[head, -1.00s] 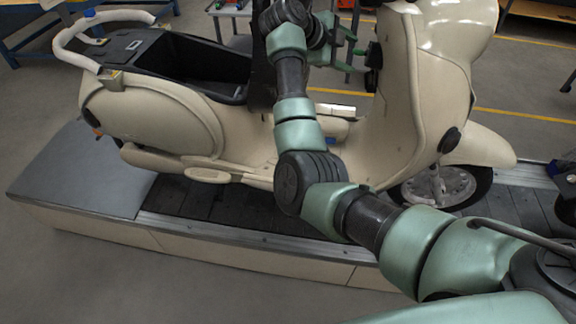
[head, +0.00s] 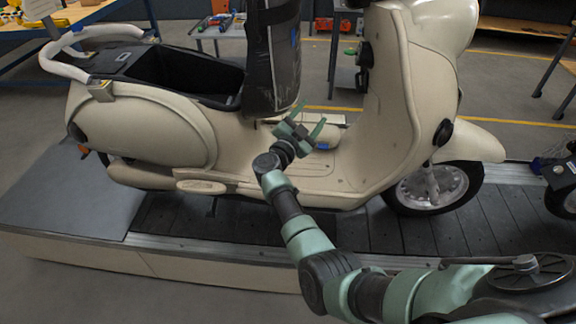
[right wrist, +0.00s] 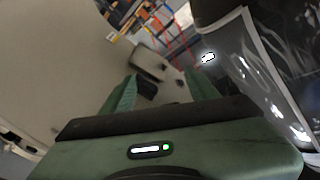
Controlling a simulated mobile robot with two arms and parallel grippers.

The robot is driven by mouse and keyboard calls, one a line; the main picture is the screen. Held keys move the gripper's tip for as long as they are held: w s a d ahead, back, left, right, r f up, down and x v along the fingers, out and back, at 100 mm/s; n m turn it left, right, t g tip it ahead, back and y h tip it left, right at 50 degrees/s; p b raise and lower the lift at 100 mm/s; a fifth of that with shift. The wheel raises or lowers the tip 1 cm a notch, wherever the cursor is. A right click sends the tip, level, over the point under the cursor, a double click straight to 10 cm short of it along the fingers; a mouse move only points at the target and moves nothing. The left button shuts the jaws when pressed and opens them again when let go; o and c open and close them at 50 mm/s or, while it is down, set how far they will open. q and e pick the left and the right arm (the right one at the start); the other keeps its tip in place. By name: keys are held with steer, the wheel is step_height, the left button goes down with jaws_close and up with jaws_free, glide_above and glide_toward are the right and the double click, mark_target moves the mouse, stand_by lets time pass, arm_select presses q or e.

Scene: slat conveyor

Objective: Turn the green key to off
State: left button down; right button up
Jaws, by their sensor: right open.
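The cream scooter (head: 380,115) stands side-on on the conveyor. Dark lock-like fittings (head: 364,55) sit on the inner face of its front shield, near the top. My left gripper is not in view.
A dark, glossy wrapped seat-like piece (head: 272,60) rises beside the gripper on the left. The slat conveyor (head: 400,235) runs beneath the scooter. Workbenches stand behind, with yellow floor lines between. Space between the dark piece and front shield is open.

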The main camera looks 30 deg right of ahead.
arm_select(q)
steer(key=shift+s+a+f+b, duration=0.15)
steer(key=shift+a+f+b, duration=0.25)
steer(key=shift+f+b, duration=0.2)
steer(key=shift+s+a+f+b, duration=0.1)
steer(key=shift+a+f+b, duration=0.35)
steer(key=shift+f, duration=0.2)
arm_select(e)
steer(key=a+f+n+t+y, duration=0.2)
steer(key=a+f+n, duration=0.1)
steer(key=f, duration=0.4)
steer(key=s+a+f+n+t+y, duration=0.1)
steer(key=a+f+n+t+y, duration=0.1)
steer(key=f, duration=0.5)
steer(key=a+n+y, duration=0.1)
steer(key=a+n, duration=0.1)
steer(key=shift+a+f+n+t, duration=0.2)
steer(key=shift+n+t, duration=0.1)
steer(key=shift+t, duration=0.1)
steer(key=shift+s+r, duration=0.1)
arm_select(q)
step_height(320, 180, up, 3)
steer(key=p, duration=0.3)
arm_select(e)
steer(key=v, duration=0.6)
steer(key=shift+r, duration=0.1)
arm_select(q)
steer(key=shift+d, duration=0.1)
